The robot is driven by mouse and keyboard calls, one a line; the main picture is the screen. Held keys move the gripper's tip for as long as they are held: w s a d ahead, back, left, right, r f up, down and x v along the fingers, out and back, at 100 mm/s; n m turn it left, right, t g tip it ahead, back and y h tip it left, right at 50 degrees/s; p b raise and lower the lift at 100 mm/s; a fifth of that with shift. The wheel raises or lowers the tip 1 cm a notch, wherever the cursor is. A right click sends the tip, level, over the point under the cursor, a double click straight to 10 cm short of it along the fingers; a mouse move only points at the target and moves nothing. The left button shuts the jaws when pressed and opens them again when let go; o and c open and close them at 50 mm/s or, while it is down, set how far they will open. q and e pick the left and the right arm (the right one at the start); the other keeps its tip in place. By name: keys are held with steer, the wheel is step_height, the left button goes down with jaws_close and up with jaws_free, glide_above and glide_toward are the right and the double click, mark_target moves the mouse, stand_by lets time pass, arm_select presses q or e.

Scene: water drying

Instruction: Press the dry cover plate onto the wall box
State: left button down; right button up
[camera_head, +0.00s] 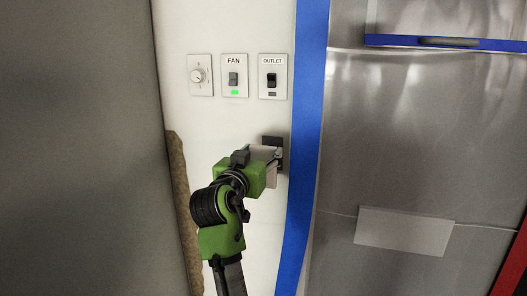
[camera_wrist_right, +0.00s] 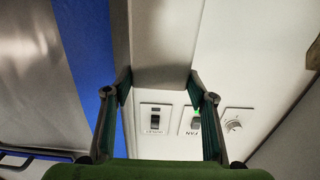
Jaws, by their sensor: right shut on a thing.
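The pale cover plate (camera_head: 264,168) is in my right gripper (camera_head: 268,155), in front of the white wall. In the right wrist view the plate (camera_wrist_right: 162,40) spans the space between the two fingers of my right gripper (camera_wrist_right: 160,88), which are shut on its edges. The dark wall box (camera_head: 273,141) shows just above and behind the plate, below the OUTLET switch. The gripper and plate hide the lower part of the box. I cannot tell whether the plate touches the box or wall. My left gripper is not in view.
Above the box are a dial plate (camera_head: 200,75), a FAN switch (camera_head: 234,76) with a green light, and an OUTLET switch (camera_head: 272,77) with a dark indicator. A blue vertical strip (camera_head: 304,150) borders the wall at right, beside a metal panel (camera_head: 400,130).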

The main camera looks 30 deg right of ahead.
steer(key=shift+s+a+r, duration=0.15)
steer(key=shift+a+r, duration=0.05)
steer(key=shift+s+a+r, duration=0.15)
steer(key=shift+s+a, duration=0.2)
steer(key=shift+a, duration=0.05)
steer(key=shift+w+d, duration=0.1)
steer(key=shift+d, duration=0.05)
steer(key=x, duration=0.2)
steer(key=shift+w+d, duration=0.25)
steer(key=shift+d, duration=0.05)
steer(key=shift+x, duration=2.15)
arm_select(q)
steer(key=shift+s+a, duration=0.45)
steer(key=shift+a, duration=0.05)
arm_select(e)
steer(key=shift+w, duration=0.1)
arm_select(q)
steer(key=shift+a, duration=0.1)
arm_select(e)
steer(key=shift+r, duration=0.15)
